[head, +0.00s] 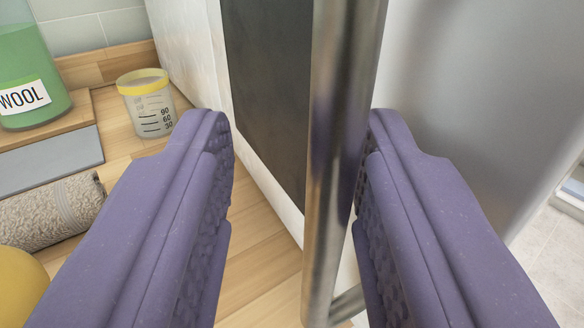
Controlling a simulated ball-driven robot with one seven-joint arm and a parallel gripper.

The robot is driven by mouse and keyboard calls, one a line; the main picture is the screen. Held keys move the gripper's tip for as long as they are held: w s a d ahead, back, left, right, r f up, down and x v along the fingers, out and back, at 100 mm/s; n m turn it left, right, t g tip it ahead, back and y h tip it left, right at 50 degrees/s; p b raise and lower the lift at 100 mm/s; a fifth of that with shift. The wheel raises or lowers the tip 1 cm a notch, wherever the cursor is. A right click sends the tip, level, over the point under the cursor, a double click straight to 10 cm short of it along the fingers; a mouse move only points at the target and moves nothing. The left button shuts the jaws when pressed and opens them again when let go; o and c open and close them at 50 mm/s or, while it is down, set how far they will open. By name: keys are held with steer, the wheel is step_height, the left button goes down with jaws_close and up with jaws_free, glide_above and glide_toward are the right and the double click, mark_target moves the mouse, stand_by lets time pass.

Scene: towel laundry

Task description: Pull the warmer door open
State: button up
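A vertical, shiny metal bar handle (335,130) stands in the middle of the view, with a bracket near the bottom edge. Behind it on the left is a dark panel (268,85) in a pale frame, which looks like the warmer door's window. A smooth grey surface (470,80) lies to the right of the bar. I cannot tell whether the door is shut or ajar. My gripper (298,122) is open, its two purple fingers on either side of the bar. The right finger is close to the bar, contact unclear. A clear gap separates the left finger from it.
A wooden counter (250,245) runs along the left. On it are a measuring cup (150,105) with a yellow rim, a green bottle labelled WOOL (30,60), a rolled beige towel (50,208) and a yellow object (18,285). Pale floor tiles (550,255) show at right.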

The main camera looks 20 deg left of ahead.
steer(key=shift+d+f, duration=0.15)
steer(key=p+v, duration=0.2)
steer(key=v, duration=0.5)
steer(key=shift+s+d, duration=0.15)
steer(key=shift+s, duration=0.25)
steer(key=w+d+r+m+h, duration=0.1)
steer(key=w+d+r+h, duration=0.15)
steer(key=r, duration=0.75)
steer(key=w+d+r+h, duration=0.1)
steer(key=d+r+h, duration=0.15)
steer(key=r, duration=0.85)
steer(key=s+d+r+m, duration=0.1)
steer(key=s+r, duration=0.7)
steer(key=r, duration=0.3)
steer(key=s+d+r+m+g+h, duration=0.1)
steer(key=s+r+m, duration=0.1)
steer(key=s+r, duration=0.7)
step_height(320, 180, up, 2)
steer(key=shift+s+r, duration=0.25)
steer(key=shift+s, duration=0.05)
